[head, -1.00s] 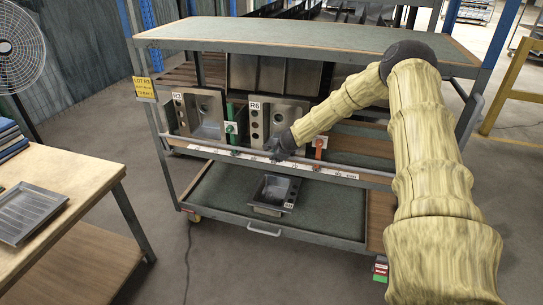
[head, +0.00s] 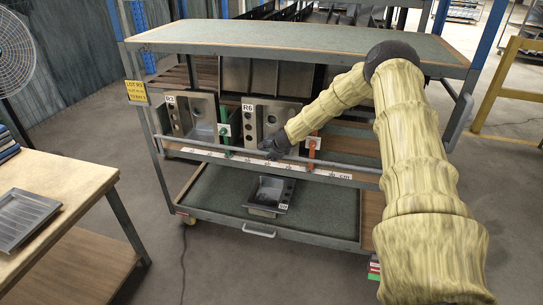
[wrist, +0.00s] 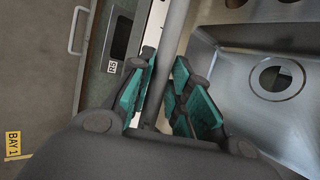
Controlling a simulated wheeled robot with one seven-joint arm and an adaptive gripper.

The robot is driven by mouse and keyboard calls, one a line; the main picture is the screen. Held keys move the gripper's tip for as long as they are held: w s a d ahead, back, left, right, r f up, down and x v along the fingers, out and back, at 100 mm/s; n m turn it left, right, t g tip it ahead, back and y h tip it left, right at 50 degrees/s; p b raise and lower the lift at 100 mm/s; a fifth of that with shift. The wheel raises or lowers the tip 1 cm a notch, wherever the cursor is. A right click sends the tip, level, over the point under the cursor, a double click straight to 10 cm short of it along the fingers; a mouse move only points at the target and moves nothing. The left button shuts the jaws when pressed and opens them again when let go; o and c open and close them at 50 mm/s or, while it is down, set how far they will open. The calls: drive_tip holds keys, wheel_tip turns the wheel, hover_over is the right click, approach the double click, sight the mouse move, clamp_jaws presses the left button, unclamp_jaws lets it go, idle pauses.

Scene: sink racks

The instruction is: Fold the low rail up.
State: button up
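The low rail (head: 205,145) is a grey bar running level across the rack's front, just in front of the middle shelf's edge. My gripper (head: 272,152) is at the rail's middle, between the green and orange uprights in the head view. In the wrist view the rail (wrist: 176,30) passes between the teal-padded fingers of my gripper (wrist: 165,75). The fingers are close together on either side of the rail and look shut on it. The exact contact is partly hidden by the fingers.
Sink basins marked R3 (head: 201,113) and R6 (head: 282,115) stand behind the rail. A green clip (head: 223,128) and an orange clip (head: 313,149) flank my gripper. A small basin (head: 270,192) sits on the lower shelf. A wooden table (head: 70,180) stands at left.

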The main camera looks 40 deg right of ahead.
drive_tip(key=shift+o, duration=1.2)
drive_tip(key=shift+d, duration=0.1)
drive_tip(key=v, duration=1.2)
drive_tip(key=shift+f, duration=0.15)
